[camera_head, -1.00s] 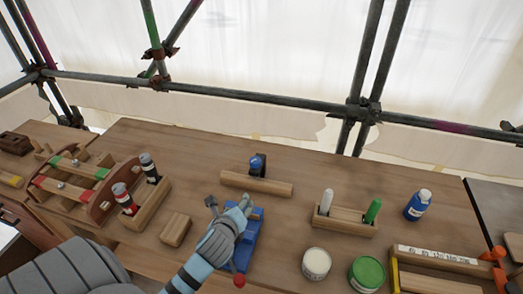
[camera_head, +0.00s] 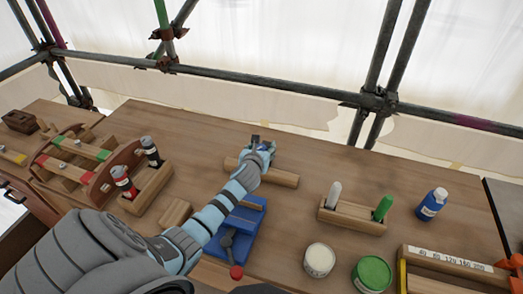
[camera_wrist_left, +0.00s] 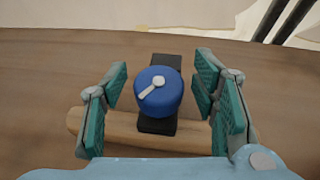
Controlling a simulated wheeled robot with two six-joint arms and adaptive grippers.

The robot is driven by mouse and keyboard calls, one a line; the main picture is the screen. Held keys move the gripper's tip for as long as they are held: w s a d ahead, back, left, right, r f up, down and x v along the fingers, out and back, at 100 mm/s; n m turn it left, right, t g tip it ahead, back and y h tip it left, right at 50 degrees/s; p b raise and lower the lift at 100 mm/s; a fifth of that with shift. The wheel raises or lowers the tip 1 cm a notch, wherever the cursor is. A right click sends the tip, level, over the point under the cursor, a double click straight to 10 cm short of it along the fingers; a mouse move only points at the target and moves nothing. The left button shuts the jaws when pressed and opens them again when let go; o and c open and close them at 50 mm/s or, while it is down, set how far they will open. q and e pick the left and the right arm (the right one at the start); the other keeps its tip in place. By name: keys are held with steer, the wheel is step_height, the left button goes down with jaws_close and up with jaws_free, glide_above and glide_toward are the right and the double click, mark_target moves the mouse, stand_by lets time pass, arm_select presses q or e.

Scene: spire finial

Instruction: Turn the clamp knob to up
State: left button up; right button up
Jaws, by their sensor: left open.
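In the left wrist view the clamp knob (camera_wrist_left: 150,106) is round and blue, with a pale pointer slanting from lower left to upper right. It sits on a black clamp block (camera_wrist_left: 158,126) on a wooden bar (camera_wrist_left: 95,124). My left gripper (camera_wrist_left: 160,86) is open, its teal pads on either side of the knob with gaps on both sides. In the head view my left gripper (camera_head: 262,152) is over the bar (camera_head: 284,179) and mostly hides the knob; the top of the black block (camera_head: 255,138) shows. My right gripper is not in view.
A blue vise (camera_head: 243,222) with a red-tipped handle lies beneath my left forearm. A wooden holder (camera_head: 350,218) with white and green markers, a blue bottle (camera_head: 432,204), a white jar (camera_head: 319,260) and a green-lidded jar (camera_head: 372,273) stand to the right. Scaffold poles cross behind the bench.

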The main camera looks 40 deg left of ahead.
arm_select(q)
steer(key=shift+s+r, duration=0.2)
steer(key=shift+c, duration=0.3)
steer(key=c, duration=1.1)
steer(key=shift+n+y, duration=0.3)
steer(key=n+g+y, duration=0.2)
steer(key=n+y, duration=0.1)
steer(key=shift+w+d+f+g+b, duration=0.1)
steer(key=shift+g+b, duration=0.2)
steer(key=shift+b, duration=0.1)
steer(key=shift+n+g+y+b, duration=1.15)
steer(key=shift+n+g+y, duration=0.15)
steer(key=shift+n+g, duration=0.5)
steer(key=o, duration=1.2)
steer(key=shift+c, duration=0.2)
